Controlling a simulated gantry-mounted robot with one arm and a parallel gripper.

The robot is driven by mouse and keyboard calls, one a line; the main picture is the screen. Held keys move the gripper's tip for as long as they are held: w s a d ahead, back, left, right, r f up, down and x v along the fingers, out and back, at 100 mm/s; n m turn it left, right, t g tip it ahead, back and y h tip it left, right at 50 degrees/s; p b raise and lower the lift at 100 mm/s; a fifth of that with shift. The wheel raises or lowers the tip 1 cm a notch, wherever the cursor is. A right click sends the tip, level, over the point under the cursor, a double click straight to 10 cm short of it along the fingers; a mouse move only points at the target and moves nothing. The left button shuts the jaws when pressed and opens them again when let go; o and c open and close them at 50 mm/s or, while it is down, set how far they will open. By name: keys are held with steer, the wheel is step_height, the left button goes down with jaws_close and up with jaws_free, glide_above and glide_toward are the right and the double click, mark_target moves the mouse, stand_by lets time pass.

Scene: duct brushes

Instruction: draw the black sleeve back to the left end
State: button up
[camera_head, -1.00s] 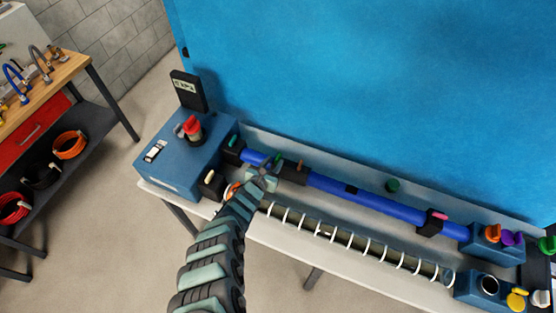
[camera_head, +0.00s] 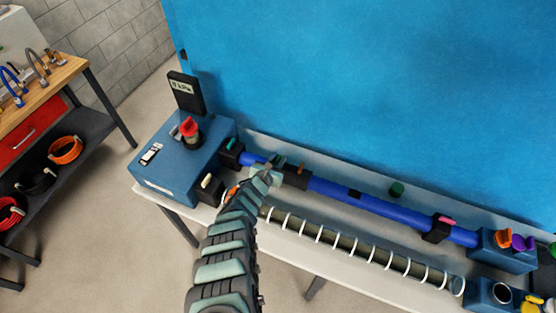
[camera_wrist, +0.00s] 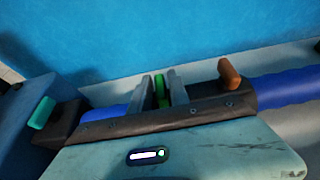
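A blue duct (camera_head: 395,212) runs along the bench, with dark pieces around it. A black piece with a brown tab (camera_wrist: 230,73), which looks like the sleeve, sits beside my gripper, partly hidden; it also shows in the head view (camera_head: 296,178). My gripper (camera_wrist: 163,90) is over the duct's left part. A green tab (camera_wrist: 161,92) stands between its two grey fingers, which look closed on it. Left of it, a black end block with a teal tab (camera_wrist: 41,112) stands apart, with a short stretch of blue duct between. What lies under the fingers is hidden.
A ribbed clear tube (camera_head: 350,245) runs in front. A blue box with a red knob (camera_head: 188,127) is at left, and a blue panel (camera_head: 370,80) stands behind.

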jaws_close()
stand_by(1.1)
